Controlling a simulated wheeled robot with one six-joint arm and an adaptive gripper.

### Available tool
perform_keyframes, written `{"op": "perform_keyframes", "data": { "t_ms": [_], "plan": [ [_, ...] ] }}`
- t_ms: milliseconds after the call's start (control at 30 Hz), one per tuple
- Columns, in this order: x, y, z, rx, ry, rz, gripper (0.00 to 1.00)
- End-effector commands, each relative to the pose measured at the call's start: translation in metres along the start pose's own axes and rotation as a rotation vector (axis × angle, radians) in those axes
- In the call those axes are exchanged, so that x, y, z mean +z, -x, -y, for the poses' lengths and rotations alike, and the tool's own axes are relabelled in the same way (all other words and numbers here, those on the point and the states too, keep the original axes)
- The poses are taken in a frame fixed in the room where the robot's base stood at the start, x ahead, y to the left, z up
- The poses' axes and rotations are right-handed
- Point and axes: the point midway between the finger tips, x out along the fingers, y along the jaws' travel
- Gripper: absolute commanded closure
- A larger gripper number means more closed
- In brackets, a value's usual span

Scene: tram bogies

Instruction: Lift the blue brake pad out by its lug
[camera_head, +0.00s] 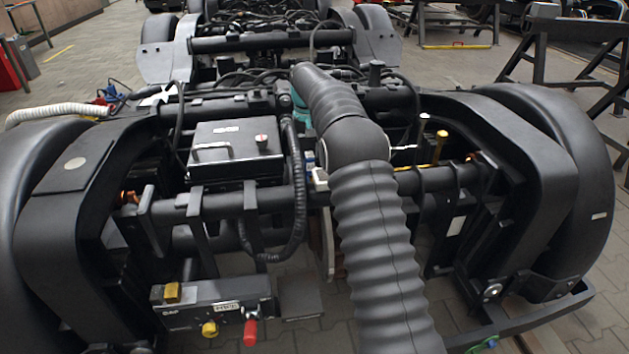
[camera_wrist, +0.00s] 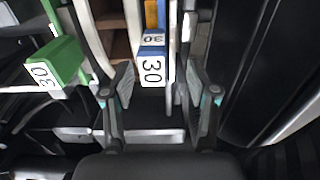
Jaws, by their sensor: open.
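The blue brake pad's lug (camera_wrist: 164,72) shows in the wrist view, with white faces marked 30. It stands between the two spread fingers of my gripper (camera_wrist: 161,88), with a visible gap to the left finger; the right finger is also apart from it. My gripper is open and empty. The pad's body is mostly hidden below the lug. In the head view my arm covers the middle of the bogie, and I cannot make out the gripper or the blue pad clearly there.
A green block (camera_wrist: 66,62), also marked 30, sits left of the fingers. A yellow piece (camera_wrist: 151,14) lies just beyond the blue lug. The bogie has a control box (camera_head: 215,306), a black case (camera_head: 236,150) and hoses (camera_head: 297,190) around my arm.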

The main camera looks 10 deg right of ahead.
Motion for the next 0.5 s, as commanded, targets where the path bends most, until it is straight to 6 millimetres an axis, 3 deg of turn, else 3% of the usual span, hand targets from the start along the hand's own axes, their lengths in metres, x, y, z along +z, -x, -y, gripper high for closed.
{"op": "perform_keyframes", "data": {
  "t_ms": [300, 500],
  "plan": [
    [0.006, -0.04, -0.002, 0.0, 0.0, 0.002, 0.42],
    [0.006, -0.044, -0.002, 0.0, 0.0, 0.0, 0.42]
  ]
}}
